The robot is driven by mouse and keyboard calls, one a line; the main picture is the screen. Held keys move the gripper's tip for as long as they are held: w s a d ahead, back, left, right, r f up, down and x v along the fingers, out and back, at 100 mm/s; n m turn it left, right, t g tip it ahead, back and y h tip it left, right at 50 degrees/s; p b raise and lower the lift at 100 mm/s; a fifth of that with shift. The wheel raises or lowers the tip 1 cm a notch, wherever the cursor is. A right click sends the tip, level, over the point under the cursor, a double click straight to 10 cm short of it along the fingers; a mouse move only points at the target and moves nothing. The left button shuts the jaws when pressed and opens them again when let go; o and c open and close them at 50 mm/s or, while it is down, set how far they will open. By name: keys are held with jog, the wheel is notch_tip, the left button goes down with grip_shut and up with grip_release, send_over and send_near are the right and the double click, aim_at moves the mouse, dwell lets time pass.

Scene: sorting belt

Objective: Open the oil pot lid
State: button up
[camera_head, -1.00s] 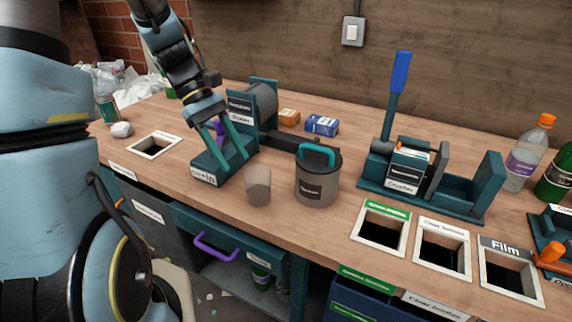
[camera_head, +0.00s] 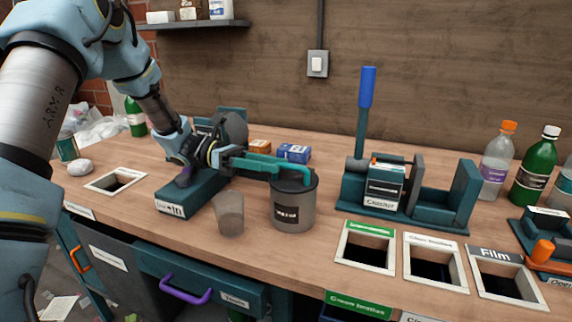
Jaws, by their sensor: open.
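The oil pot (camera_head: 293,206) is a grey cylinder with a dark label, standing upright on the bench right of centre. Its dark lid is on top, with a teal handle (camera_head: 301,169) at the lid's right side. My gripper (camera_head: 272,167) reaches in from the left, nearly level, with its teal fingers at the lid handle. The fingers overlap the handle in this view, so I cannot tell whether they touch it. The jaws are open. Part of the lid is hidden behind the fingers.
A greyish cup (camera_head: 229,214) stands just left of the pot. A teal machine (camera_head: 187,195) lies under my forearm. A crusher with a blue lever (camera_head: 367,88) stands right. Square openings line the front right.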

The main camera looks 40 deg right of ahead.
aim_at(287, 168)
jog(key=shift+x, duration=1.95)
jog(key=shift+c, duration=0.4)
grip_shut()
